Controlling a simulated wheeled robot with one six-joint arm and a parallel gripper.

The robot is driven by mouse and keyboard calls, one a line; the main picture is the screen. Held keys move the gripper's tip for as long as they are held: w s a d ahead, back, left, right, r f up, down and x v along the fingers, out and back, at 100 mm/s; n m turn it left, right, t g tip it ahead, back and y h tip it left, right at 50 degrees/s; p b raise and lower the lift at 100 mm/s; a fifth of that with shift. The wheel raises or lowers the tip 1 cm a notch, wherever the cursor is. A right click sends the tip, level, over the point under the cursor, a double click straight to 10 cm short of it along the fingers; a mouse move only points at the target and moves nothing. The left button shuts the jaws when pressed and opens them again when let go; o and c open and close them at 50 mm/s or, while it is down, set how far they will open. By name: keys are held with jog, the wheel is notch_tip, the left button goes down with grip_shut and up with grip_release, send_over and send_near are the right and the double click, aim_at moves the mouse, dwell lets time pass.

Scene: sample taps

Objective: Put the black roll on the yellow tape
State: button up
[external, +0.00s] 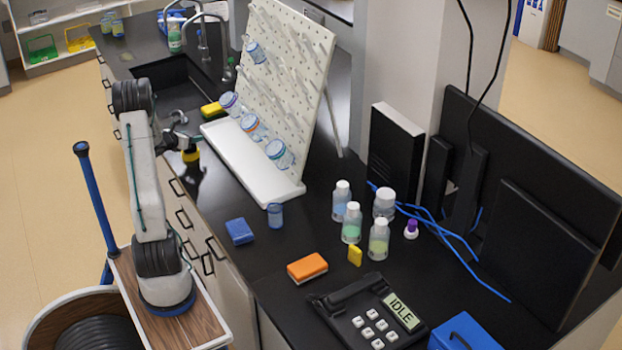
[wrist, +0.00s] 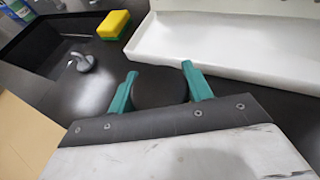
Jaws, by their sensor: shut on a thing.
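My gripper (external: 184,138) is over the counter, in front of the white drip tray. In the wrist view its teal fingers (wrist: 162,88) are shut on the round black roll (wrist: 160,86), one on each side. The yellow tape (external: 191,155) shows in the external view directly below my gripper. The gripper partly covers it there. In the wrist view the tape is hidden, with the black roll in the line of sight. I cannot tell whether the roll touches the tape.
A yellow-green sponge (external: 212,109) lies beside the sink (external: 172,82). The white tray (external: 262,172) of the pegboard, with bottles on its pegs, is close to the right of my gripper. A blue sponge (external: 239,231) and blue cup (external: 275,215) are nearer the front.

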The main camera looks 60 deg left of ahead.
jog(key=shift+f, duration=0.15)
jog(key=o, duration=1)
